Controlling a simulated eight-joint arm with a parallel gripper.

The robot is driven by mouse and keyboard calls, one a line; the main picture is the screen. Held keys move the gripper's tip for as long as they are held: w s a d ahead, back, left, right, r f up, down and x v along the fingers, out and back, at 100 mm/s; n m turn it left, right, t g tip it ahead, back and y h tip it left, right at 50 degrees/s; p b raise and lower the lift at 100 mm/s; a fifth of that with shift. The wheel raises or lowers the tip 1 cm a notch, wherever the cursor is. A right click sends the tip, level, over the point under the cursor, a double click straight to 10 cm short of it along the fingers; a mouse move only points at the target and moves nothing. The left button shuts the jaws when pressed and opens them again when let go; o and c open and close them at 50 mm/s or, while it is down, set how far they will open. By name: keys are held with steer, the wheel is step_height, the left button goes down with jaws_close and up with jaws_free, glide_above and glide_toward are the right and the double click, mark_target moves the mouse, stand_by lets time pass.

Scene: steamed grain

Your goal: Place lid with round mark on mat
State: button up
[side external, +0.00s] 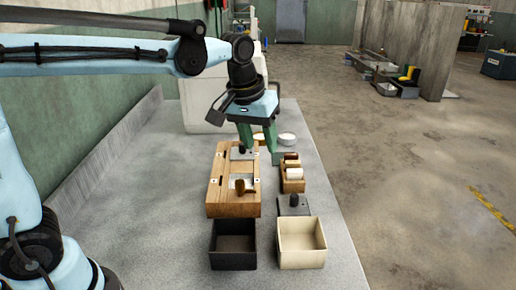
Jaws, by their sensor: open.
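My gripper (261,157) has green fingers, spread apart, pointing down over the far end of a wooden block (234,208). Its left finger is close to a dark knob on a grey plate (236,155) set in the block; I cannot tell whether they touch. Nothing shows held between the fingers. A second, pale plate (235,181) lies nearer in the block, with a brown piece (245,187) by it. A dark square with an upright dark knob (294,201) sits on the counter right of the block. No round mark can be made out, and I cannot tell which surface is the mat.
A black open box (233,262) and a cream open box (303,262) stand at the near end. A small wooden rack (292,184) holds brown and white rolls. Small round dishes (287,139) stand behind. The grey counter (150,200) is clear on the left.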

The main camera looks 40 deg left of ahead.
steer(key=s+a+f+m+t, duration=0.1)
steer(key=s+a+f+t, duration=0.1)
steer(key=s, duration=0.4)
steer(key=s+a+f+m+t, duration=0.2)
steer(key=s+f, duration=0.1)
steer(key=s, duration=0.3)
steer(key=shift+s+a+f, duration=0.15)
steer(key=shift+s+a, duration=0.1)
steer(key=shift+s, duration=0.05)
